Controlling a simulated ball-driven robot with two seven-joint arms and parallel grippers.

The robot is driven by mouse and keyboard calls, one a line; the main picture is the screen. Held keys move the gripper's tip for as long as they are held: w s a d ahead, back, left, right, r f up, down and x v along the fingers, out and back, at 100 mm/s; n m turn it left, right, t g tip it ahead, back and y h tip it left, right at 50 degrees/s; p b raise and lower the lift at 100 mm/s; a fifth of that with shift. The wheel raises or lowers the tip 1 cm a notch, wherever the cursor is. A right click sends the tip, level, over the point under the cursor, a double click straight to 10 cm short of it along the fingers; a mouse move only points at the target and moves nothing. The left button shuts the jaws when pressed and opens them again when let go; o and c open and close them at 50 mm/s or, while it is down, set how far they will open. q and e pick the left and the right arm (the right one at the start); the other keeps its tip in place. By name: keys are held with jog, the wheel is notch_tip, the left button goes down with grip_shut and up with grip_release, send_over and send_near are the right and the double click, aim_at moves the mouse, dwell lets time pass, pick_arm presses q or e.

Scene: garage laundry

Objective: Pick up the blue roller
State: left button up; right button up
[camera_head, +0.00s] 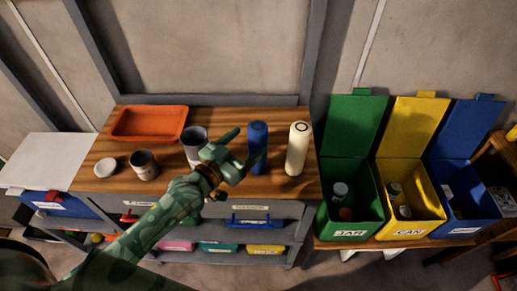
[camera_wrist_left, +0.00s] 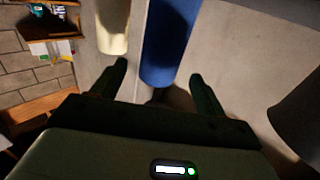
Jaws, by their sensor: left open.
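The blue roller (camera_head: 258,139) stands upright on the wooden worktop, left of a cream roller (camera_head: 298,149). My left gripper (camera_head: 243,146) comes in from the left, its fingers spread at the near left side of the blue roller. In the left wrist view the blue roller (camera_wrist_left: 170,42) shows ahead, between and beyond the two fingertips of the open gripper (camera_wrist_left: 160,72). Nothing is between the fingers. The cream roller (camera_wrist_left: 113,25) is to the left there. My right gripper is not in view.
On the wooden worktop (camera_head: 232,187) are an orange tray (camera_head: 150,123), a grey cup (camera_head: 194,146), a can (camera_head: 145,165) and a white round lid (camera_head: 105,167). Green (camera_head: 350,171), yellow (camera_head: 408,175) and blue (camera_head: 462,177) bins stand open at the right.

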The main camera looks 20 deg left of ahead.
aim_at(259, 132)
pick_arm(q)
jog(key=x, duration=0.5)
jog(key=shift+w+d+b, duration=0.15)
jog(key=shift+w+b, duration=0.1)
jog(key=shift+b, duration=0.05)
jog(key=shift+s, duration=0.1)
jog(key=c, duration=1.3)
